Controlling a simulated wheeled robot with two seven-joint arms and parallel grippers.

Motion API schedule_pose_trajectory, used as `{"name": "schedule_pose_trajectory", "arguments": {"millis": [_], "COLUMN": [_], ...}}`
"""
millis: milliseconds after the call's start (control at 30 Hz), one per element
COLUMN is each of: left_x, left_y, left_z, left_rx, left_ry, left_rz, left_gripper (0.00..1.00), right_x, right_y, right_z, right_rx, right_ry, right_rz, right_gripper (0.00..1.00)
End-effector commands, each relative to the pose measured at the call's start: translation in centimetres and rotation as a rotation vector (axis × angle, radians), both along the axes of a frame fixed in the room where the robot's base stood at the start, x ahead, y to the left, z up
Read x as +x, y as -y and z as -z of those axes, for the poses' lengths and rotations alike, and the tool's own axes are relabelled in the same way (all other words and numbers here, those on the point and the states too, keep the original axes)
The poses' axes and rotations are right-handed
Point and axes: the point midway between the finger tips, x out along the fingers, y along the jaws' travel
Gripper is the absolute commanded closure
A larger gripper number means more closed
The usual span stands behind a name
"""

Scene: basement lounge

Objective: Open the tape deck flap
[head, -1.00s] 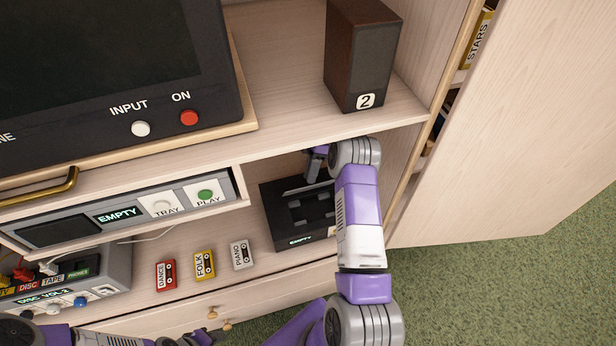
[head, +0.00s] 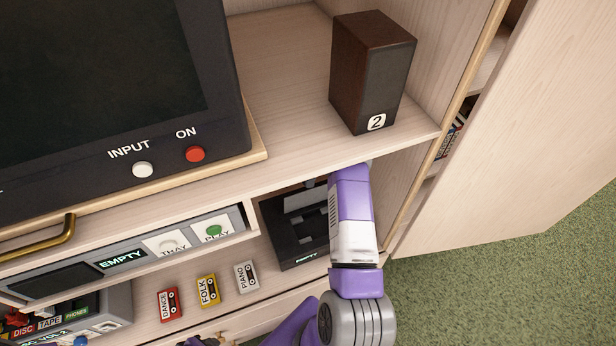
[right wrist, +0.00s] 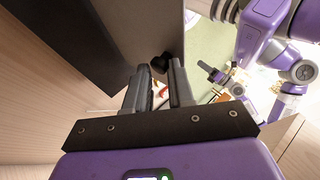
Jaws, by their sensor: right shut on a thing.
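The black tape deck (head: 282,250) stands in the lower right cubby, with a small lit EMPTY label on its front. My right forearm and the shelf above cover its right and back parts. My right gripper (right wrist: 158,78) is hidden in the head view. In the right wrist view it is shut on a small dark knob (right wrist: 160,61) beside a large grey panel (right wrist: 125,28). This looks like the deck's flap; its exact angle is hard to tell. My left gripper (head: 208,340) is at the bottom edge of the head view, mostly cut off, away from the deck.
Cassettes DANCE (head: 168,304), FOLK (head: 207,290) and PIANO (head: 246,277) lie left of the deck. A speaker marked 2 (head: 372,75) stands on the shelf above. The cubby is tight around my right arm. An open cabinet door (head: 510,130) is at right.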

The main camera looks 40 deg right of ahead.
Motion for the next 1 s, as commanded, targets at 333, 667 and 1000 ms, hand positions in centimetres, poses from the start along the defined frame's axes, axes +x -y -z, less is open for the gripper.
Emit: {"name": "schedule_pose_trajectory", "arguments": {"millis": [333, 667, 1000], "left_x": [0.01, 0.01, 0.01], "left_y": [0.00, 0.00, 0.00], "left_z": [0.17, 0.12, 0.23], "left_rx": [0.000, 0.000, 0.000], "left_ry": [0.000, 0.000, 0.000], "left_rz": [0.000, 0.000, 0.000], "left_gripper": [0.57, 0.57, 0.57], "right_x": [-0.02, 0.12, 0.54], "right_y": [0.06, 0.01, -0.10], "right_z": [1.89, 1.78, 1.76], "right_rx": [-0.018, -0.017, -0.021], "right_ry": [0.001, 0.005, 0.020], "right_rz": [0.004, 0.004, 0.004], "right_gripper": [0.52, 0.52, 0.52]}}
